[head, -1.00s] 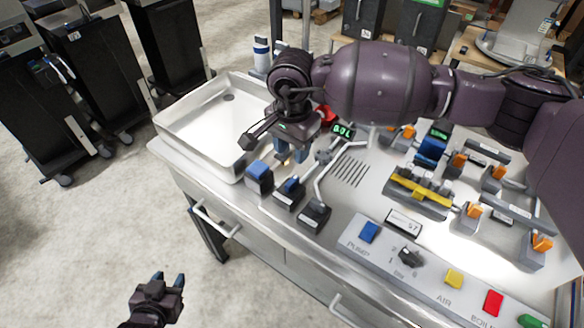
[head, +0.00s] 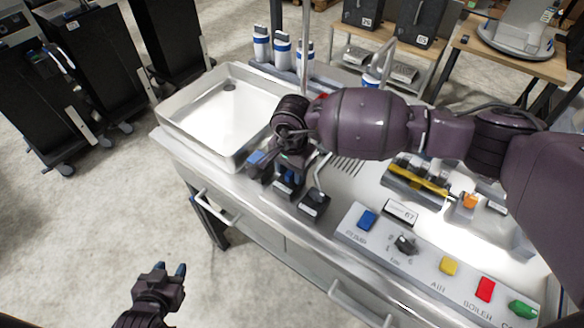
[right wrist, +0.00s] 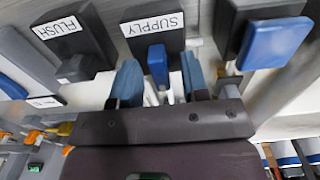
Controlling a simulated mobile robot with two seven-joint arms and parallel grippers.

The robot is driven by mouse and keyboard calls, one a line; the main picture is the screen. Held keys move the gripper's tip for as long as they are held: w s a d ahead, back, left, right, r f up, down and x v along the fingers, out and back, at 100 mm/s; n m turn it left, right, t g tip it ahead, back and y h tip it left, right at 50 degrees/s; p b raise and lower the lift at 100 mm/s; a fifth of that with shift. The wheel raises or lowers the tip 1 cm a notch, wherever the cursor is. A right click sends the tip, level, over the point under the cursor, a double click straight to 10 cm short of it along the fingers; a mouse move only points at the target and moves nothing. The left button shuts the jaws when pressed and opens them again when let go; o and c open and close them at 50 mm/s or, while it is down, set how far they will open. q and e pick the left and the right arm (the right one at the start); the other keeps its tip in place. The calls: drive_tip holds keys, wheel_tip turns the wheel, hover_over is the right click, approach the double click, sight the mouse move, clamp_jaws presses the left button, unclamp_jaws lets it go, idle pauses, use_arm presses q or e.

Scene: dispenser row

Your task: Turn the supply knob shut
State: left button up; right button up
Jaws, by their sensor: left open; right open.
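The supply knob is a dark block with a blue lever (right wrist: 157,62) and a SUPPLY label (right wrist: 152,23) in the right wrist view. In the head view the supply knob (head: 285,188) sits at the counter's front edge, partly hidden by my arm. My right gripper (right wrist: 160,72) is open. Its two blue fingers stand on either side of the lever; I cannot tell whether they touch it. My right gripper (head: 288,174) also shows in the head view, small and partly hidden. My left gripper (head: 170,270) is open and empty over the floor.
The FLUSH block (right wrist: 57,30) is beside the supply knob. A blue-fronted block (right wrist: 272,42) is on its other side. The sink (head: 222,105) lies behind to the left. A button panel (head: 430,262) runs along the counter's front right.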

clamp_jaws()
